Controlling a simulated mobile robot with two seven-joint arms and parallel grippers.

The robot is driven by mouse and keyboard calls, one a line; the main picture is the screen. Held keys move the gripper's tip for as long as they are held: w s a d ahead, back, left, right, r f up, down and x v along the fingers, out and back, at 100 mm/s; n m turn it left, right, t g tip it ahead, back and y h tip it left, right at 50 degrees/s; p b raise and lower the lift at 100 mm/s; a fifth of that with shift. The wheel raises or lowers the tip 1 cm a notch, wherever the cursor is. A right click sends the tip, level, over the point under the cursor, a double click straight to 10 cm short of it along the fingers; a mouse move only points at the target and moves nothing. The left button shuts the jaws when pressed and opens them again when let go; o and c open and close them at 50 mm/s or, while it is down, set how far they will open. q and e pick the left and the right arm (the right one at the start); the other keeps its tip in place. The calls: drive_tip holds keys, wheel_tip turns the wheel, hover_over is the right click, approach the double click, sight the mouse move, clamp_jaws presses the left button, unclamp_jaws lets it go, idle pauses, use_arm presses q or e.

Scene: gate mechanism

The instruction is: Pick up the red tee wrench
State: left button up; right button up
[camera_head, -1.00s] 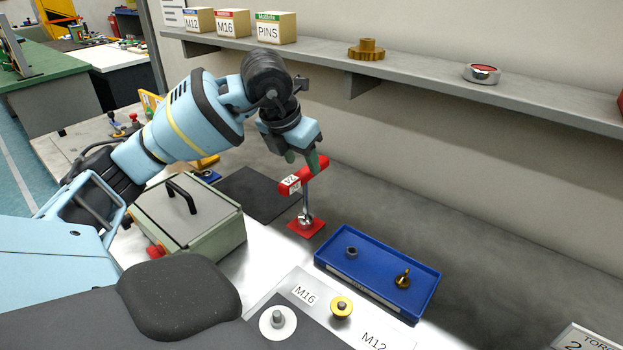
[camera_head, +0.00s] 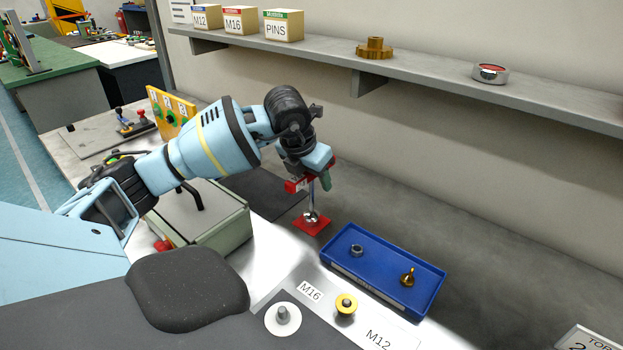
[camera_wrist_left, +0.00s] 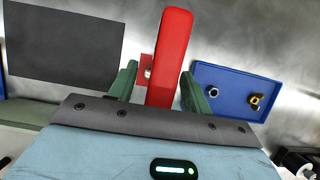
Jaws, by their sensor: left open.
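The red tee wrench (camera_head: 296,185) stands upright, its red crossbar on top of a metal shaft (camera_head: 311,200) above a small red square base (camera_head: 311,224). My left gripper (camera_head: 314,181) is at the crossbar from above and partly hides it. In the left wrist view the red crossbar (camera_wrist_left: 171,60) runs between the two green fingers of the gripper (camera_wrist_left: 158,88), which are spread with a gap to the bar. The gripper is open and holds nothing. My right gripper is not in view.
A blue tray (camera_head: 385,268) with a nut and a brass part lies right of the wrench. A grey-green box (camera_head: 205,220) with a black handle stands to the left. A dark mat (camera_head: 262,188) lies behind. A shelf (camera_head: 420,75) runs above along the wall.

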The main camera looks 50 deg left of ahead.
use_arm(q)
clamp_jaws()
drive_tip(key=shift+r, duration=0.15)
wheel_tip(320, 180, up, 10)
drive_tip(key=shift+f, duration=0.1)
idle(0.6)
